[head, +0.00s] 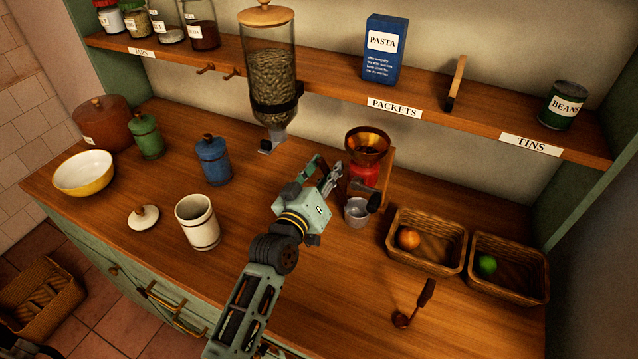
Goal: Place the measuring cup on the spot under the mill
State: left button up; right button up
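The measuring cup (356,211) is a small grey metal cup. It stands upright at the front of the mill, close under it. The mill (366,172) has a red body and a copper funnel on top, and stands against a wooden post. A dark part sticks out beside the cup; I cannot tell whether it belongs to the cup or the mill. My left gripper (331,173) is just left of the mill and cup and appears to hold nothing. Its finger gap is unclear at this angle. The spot under the mill is not clearly visible. My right gripper is not in view.
Two wicker baskets (427,262) stand to the right, with an orange and a green fruit. A dark ladle (405,319) lies in front. A cream canister (198,223), its lid (143,217) and a blue jar (213,160) are left. A grain dispenser (270,75) hangs behind.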

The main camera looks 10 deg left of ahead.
pick_arm(q)
jog(key=s+a+b, duration=0.1)
jog(key=s+a, duration=0.1)
jog(key=s, duration=0.9)
jog(key=shift+s+b, duration=0.3)
jog(key=shift+a, duration=0.1)
